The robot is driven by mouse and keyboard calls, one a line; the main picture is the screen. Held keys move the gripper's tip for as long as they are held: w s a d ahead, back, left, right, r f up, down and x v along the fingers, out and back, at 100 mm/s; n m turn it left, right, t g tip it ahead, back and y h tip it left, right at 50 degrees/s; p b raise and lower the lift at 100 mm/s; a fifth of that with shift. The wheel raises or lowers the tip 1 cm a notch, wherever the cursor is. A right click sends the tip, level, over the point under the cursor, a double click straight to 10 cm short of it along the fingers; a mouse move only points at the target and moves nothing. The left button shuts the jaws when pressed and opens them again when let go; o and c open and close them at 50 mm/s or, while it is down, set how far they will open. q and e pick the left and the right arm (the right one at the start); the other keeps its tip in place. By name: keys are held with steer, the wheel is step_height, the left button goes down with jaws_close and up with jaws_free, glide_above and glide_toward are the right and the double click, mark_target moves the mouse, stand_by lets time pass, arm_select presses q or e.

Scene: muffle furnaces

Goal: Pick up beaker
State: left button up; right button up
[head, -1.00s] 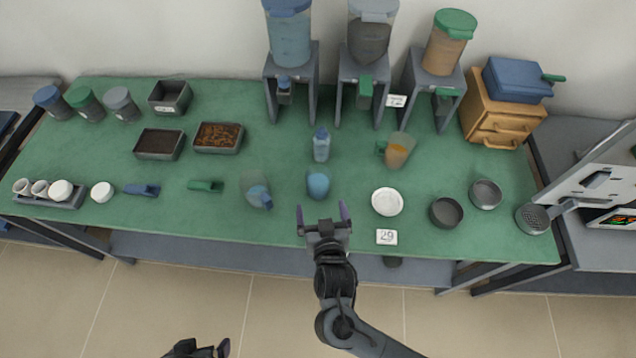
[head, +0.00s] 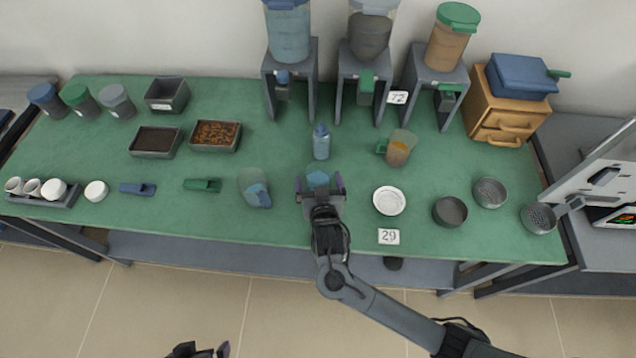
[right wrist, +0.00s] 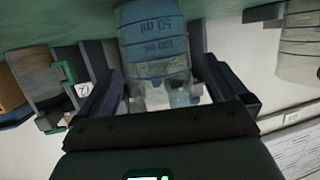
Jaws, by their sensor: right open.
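The beaker (head: 318,178) is a small, blue-looking vessel standing on the green tabletop near its front middle. My right gripper (head: 319,187) is open, with one finger on each side of the beaker in the head view. In the right wrist view the beaker (right wrist: 158,45) shows upside down between the spread fingers, with volume marks on its wall. Whether the fingers touch it I cannot tell. The palm hides part of it. My left gripper (head: 197,351) shows only partly at the bottom edge of the head view, away from the table.
A bottle (head: 321,142) stands behind the beaker. A clear jug (head: 254,187) is on the left, a white dish (head: 389,201) on the right. A label reading 29 (head: 389,237) lies at the front edge. Dispensers (head: 290,70) stand at the back.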

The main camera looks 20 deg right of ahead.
steer(key=shift+w+f, duration=0.15)
steer(key=shift+w, duration=0.1)
steer(key=c, duration=1.7)
